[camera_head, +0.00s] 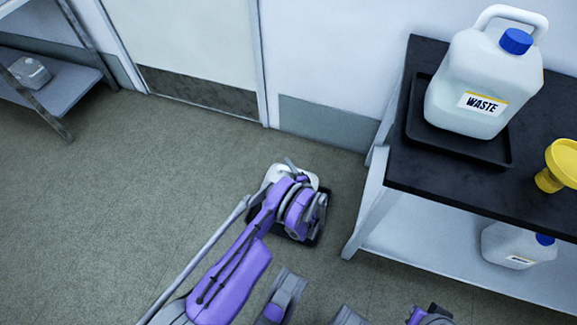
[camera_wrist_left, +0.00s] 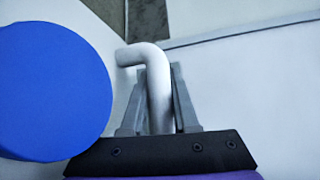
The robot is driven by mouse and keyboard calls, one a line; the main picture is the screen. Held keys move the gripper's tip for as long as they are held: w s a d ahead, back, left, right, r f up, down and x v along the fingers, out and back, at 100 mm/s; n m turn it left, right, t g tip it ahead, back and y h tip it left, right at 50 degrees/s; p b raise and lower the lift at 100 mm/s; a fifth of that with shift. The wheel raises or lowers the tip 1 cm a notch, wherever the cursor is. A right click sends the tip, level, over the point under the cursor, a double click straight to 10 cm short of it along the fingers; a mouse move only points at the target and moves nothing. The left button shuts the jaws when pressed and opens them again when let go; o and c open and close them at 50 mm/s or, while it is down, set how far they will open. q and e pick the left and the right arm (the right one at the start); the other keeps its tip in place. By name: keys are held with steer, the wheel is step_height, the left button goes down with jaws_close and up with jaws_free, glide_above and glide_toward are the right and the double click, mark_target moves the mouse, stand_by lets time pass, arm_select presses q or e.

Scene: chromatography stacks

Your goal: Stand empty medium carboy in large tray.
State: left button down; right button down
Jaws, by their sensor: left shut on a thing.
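My left gripper (camera_wrist_left: 157,98) is shut on the pale curved handle (camera_wrist_left: 158,75) of a white carboy. The carboy's round blue cap (camera_wrist_left: 50,92) fills the left of the left wrist view. In the head view a little of the white carboy (camera_head: 275,173) shows past my purple left arm; the rest is hidden. A black tray (camera_head: 313,240) lies on the floor under the arm and carboy, mostly covered. I cannot tell whether the carboy touches the tray or hangs above it. My right gripper cannot be made out.
A black-topped bench (camera_head: 440,178) stands at the right. On it a large WASTE carboy (camera_head: 480,75) stands in another black tray (camera_head: 480,150), near a yellow funnel (camera_head: 562,160). Another carboy (camera_head: 515,245) is on its lower shelf. A shelf (camera_head: 70,90) is at left. Floor between is clear.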

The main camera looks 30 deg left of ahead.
arm_select(q)
steer(key=c, duration=0.7)
jaws_free()
steer(key=shift+f, duration=0.1)
